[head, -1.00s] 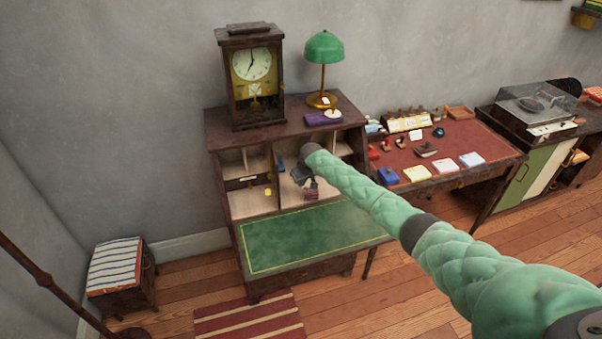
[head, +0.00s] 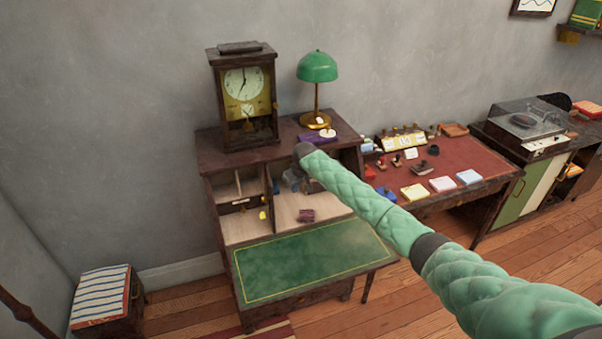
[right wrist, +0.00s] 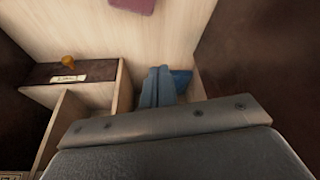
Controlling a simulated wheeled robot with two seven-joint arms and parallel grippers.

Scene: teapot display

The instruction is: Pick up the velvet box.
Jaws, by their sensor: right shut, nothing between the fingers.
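No label marks the velvet box, so I cannot tell for certain which item it is. A small dark-red item (head: 306,215) lies on the pale floor of the desk's open middle compartment; its edge also shows at the top of the right wrist view (right wrist: 132,4). A blue item (right wrist: 181,80) shows beside the fingertips in that view, partly hidden by them. A flat purple item (head: 315,138) lies on the desk top by the lamp. My right gripper (head: 298,184) is inside the compartment, beyond the dark-red item, shut and empty. My left gripper is out of view.
The compartment has a dark side wall (right wrist: 245,45) and pale dividers beside a small drawer (right wrist: 58,74) with a knob. A clock (head: 243,95) and green lamp (head: 317,68) stand on the desk top. The green writing surface (head: 305,258) is clear.

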